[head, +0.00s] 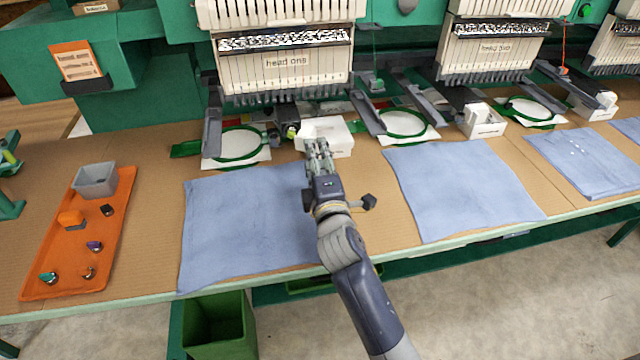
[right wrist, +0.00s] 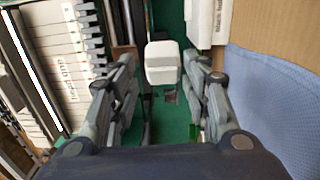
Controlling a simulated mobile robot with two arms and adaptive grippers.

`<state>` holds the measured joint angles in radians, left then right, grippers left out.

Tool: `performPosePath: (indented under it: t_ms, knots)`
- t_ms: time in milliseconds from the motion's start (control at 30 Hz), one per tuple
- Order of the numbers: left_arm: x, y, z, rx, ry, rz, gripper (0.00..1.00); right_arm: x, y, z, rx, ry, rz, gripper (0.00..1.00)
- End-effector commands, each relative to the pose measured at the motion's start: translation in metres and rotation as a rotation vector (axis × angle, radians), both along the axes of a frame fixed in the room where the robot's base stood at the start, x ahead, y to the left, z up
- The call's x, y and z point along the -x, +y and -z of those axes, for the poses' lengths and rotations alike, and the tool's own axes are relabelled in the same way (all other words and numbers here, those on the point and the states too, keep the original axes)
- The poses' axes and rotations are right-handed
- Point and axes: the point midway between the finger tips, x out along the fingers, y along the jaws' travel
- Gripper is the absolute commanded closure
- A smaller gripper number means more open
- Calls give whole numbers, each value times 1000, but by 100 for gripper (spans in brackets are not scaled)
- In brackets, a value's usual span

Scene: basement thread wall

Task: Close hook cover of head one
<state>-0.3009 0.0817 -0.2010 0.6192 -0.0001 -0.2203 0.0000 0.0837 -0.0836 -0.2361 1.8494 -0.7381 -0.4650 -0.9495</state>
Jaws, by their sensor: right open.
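Head one (head: 287,62) is a white embroidery head with a name label, at the back left of centre in the head view. My right gripper (head: 318,148) is in front of it, low over the table. In the right wrist view my right gripper (right wrist: 163,78) has its fingers spread with a gap between them. A small white block (right wrist: 163,60), probably the hook cover, shows between and beyond the fingertips; I cannot tell if it is touched. In the head view my gripper partly hides that spot. My left gripper is not in view.
A white labelled box (head: 335,138) stands just beyond my right gripper. Green hoops (head: 238,143) lie on either side. Blue cloths (head: 245,230) cover the table front. An orange tray (head: 75,240) with small parts lies left; a green bin (head: 220,325) stands below.

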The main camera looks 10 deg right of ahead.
Motion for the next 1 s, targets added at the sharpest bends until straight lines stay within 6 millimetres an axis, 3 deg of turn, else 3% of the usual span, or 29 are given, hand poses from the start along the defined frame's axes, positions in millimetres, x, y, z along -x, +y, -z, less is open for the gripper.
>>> performPosePath:
  t_ms: [1000]
  knots:
    - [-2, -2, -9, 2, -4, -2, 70, 71, 12, 1, 0, 3, 1, 57]
